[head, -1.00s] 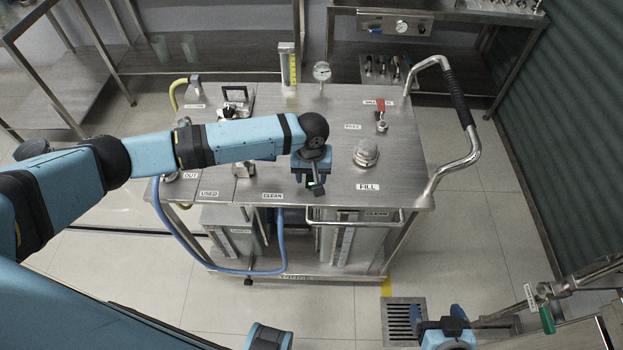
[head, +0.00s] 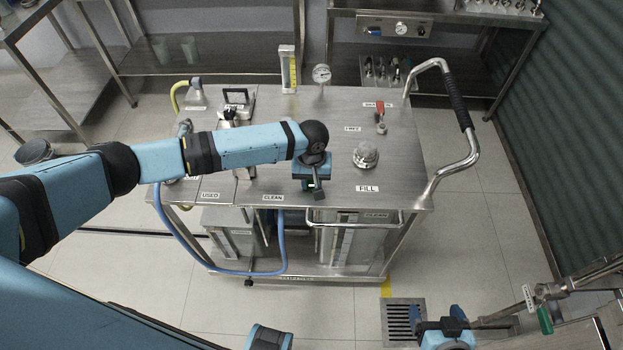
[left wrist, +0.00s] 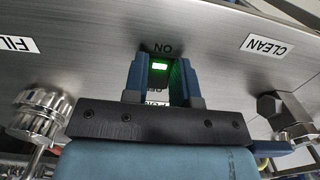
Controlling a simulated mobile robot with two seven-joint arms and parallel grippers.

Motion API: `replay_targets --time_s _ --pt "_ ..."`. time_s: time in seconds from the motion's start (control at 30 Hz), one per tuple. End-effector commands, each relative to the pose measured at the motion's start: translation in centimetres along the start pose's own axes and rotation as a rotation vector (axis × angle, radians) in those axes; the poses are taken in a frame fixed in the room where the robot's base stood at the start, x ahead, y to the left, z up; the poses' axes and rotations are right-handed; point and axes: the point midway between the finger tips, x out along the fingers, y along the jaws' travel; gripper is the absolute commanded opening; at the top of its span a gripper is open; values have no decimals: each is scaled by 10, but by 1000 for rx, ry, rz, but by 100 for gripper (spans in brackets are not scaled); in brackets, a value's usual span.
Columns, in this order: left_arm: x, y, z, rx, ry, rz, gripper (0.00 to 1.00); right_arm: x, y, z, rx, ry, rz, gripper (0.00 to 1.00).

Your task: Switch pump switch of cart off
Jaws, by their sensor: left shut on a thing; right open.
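The cart (head: 340,115) has a steel top with labels, and its pump switch (left wrist: 159,67) glows green in the left wrist view. My left gripper (left wrist: 159,80) is shut on the switch, one blue finger on each side. In the head view my left gripper (head: 313,184) is at the cart's front edge, between the CLEAN and FILL labels, and hides most of the switch. My right gripper (head: 438,319) is open and empty, low at the bottom right, away from the cart.
A red-handled valve (head: 380,112), a round filler cap (head: 365,155) and a gauge (head: 321,74) stand on the cart top. A blue hose (head: 283,240) hangs at the front left. A push handle (head: 460,105) juts out right. Pipework with a green-handled valve (head: 545,318) is at bottom right.

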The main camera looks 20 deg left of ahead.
Motion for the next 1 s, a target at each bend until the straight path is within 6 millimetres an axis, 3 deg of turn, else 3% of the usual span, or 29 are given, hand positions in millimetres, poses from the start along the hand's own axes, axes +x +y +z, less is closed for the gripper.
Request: replay_targets --time_s 0.03,0.2,0.6,0.63,0.73,1.0 --pt "-7 0 -1 -6 -38 -1 2 -8 0 -12 0 -1 0 87" --pt "-6 0 -4 -4 -157 -1 2 -15 -1 -23 0 2 0 87" --pt "-3 -1 -5 -1 -201 1 2 -15 -1 -22 0 -2 0 87" --pt "-3 -1 -5 -1 -201 1 30 -15 -1 -21 0 -2 0 87" --pt "-3 -1 -5 -1 -201 1 51 -15 -1 -20 0 -4 0 87" --pt "-4 0 -5 0 -201 1 51 -15 0 -21 -1 -3 0 87"
